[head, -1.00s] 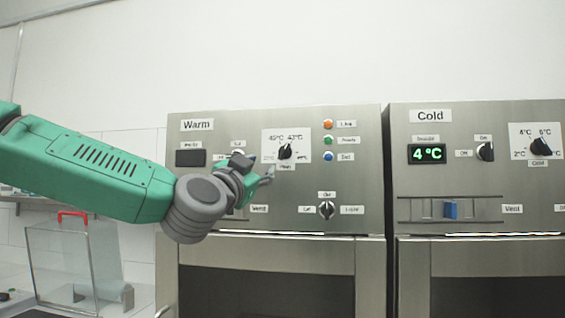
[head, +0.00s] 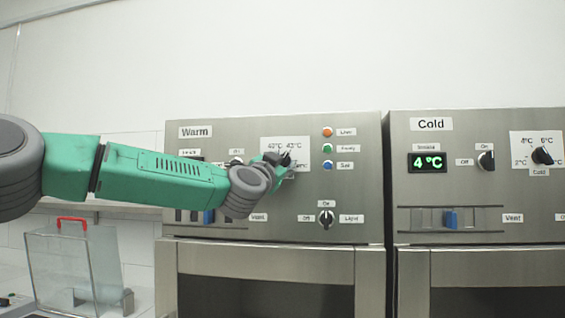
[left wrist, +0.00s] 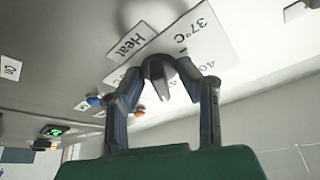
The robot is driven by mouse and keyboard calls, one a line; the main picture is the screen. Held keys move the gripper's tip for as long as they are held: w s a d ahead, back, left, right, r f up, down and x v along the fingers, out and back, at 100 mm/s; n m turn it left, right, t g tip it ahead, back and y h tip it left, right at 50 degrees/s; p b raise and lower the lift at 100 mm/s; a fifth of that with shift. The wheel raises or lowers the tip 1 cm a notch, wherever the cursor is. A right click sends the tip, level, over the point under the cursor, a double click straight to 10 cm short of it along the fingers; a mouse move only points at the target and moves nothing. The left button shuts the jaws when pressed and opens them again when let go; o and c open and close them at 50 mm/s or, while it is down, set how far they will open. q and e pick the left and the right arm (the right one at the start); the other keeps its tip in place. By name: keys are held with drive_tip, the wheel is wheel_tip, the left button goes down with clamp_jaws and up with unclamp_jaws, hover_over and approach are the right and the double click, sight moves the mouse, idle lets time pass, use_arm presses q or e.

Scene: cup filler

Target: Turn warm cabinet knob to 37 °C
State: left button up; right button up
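The warm cabinet (head: 350,220) stands in the middle of the head view. Its dark temperature knob (head: 286,157) sits on a white scale plate (head: 301,145) and is partly covered by my left gripper (head: 281,166). In the left wrist view the knob (left wrist: 160,77) lies between the fingertips of my left gripper (left wrist: 165,82). The fingers are spread, one on each side; I cannot tell whether they touch it. The 37 °C mark (left wrist: 201,24) and the Heat label (left wrist: 130,42) are readable there. The knob's exact setting is unclear. My right gripper is not in view.
Orange, green and blue lights (head: 328,148) are right of the scale plate. The cold cabinet (head: 410,190), reading 4 °C, stands to the right. A clear box with a red handle (head: 72,221) is at lower left.

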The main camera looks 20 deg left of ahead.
use_arm(q)
clamp_jaws()
